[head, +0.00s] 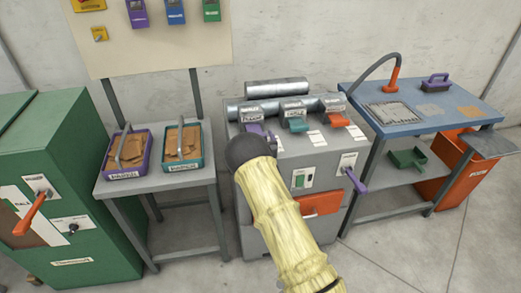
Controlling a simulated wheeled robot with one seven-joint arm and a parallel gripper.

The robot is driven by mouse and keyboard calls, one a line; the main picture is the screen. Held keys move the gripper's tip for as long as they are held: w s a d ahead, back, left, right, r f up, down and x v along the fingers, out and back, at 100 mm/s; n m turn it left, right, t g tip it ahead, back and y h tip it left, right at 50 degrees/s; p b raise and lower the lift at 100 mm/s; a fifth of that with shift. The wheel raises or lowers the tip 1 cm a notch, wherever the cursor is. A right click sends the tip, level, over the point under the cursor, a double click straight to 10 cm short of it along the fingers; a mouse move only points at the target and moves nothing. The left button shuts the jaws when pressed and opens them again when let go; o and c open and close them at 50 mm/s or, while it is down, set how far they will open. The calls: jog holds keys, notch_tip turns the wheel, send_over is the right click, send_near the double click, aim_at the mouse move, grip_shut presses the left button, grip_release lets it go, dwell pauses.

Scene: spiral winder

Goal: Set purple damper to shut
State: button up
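The purple damper handle (254,128) is at the left of a row of three on top of the grey machine (318,162). A teal handle (298,125) is in the middle and an orange one (340,120) at the right. My pale yellow arm rises from the bottom, and its dark round end overlaps the near side of the purple handle. It hides part of that handle, so I cannot tell its exact setting. My gripper's fingers do not show. Small labels by the handles are too small to read surely.
A purple lever (355,180) and an orange flap (320,203) are on the machine's front. A table with two baskets (203,160) stands left, beside a green cabinet (85,175). A blue-topped bench (450,118) stands right. Open floor lies at the lower right.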

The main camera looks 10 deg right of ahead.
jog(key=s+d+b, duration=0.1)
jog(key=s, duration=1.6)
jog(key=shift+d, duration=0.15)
